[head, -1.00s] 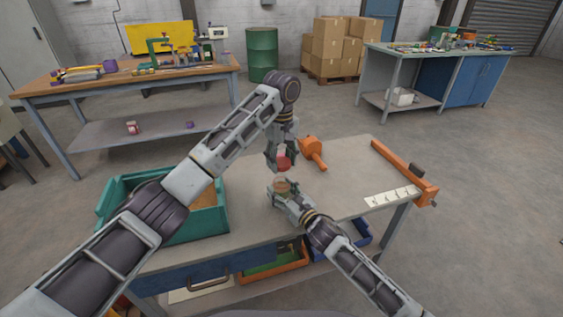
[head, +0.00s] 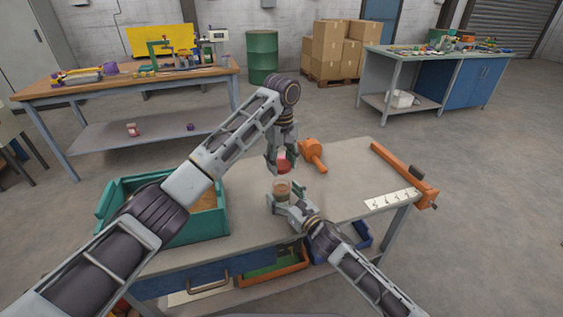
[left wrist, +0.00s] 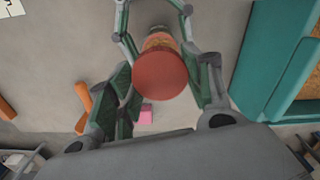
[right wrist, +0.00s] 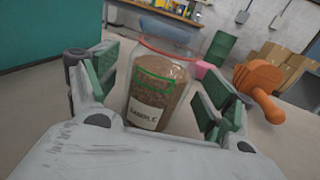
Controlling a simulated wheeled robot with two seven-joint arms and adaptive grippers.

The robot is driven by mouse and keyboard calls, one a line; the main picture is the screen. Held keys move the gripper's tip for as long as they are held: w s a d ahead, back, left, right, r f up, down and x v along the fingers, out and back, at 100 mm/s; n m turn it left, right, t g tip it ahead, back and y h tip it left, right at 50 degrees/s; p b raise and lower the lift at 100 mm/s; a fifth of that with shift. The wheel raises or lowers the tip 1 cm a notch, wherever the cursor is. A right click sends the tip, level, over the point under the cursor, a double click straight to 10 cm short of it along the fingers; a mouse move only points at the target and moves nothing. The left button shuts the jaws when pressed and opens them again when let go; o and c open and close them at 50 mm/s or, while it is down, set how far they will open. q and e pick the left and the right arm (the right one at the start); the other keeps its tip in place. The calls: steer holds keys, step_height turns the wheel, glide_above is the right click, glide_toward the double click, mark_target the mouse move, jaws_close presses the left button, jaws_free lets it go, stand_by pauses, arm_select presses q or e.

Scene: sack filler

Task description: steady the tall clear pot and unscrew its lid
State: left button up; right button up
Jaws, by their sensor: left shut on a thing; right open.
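The clear pot (right wrist: 160,85) holds brown grains and has a white label and green markings. It stands upright on the table, also seen in the head view (head: 282,188). The red lid (left wrist: 160,75) is in my left gripper (head: 281,163), which is shut on it. In the head view the lid (head: 284,166) is above the pot, apart from it. The right wrist view shows the pot's top without the lid. My right gripper (right wrist: 158,95) is open, its fingers on either side of the pot with gaps.
A teal bin (head: 215,223) stands at the table's left. An orange tool (head: 313,154) lies behind the pot, near a small pink block (right wrist: 203,68). An orange bar (head: 405,172) and a numbered white strip (head: 391,198) are at the right. The table between is clear.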

steer(key=shift+v, duration=5.3)
steer(key=shift+d, duration=0.1)
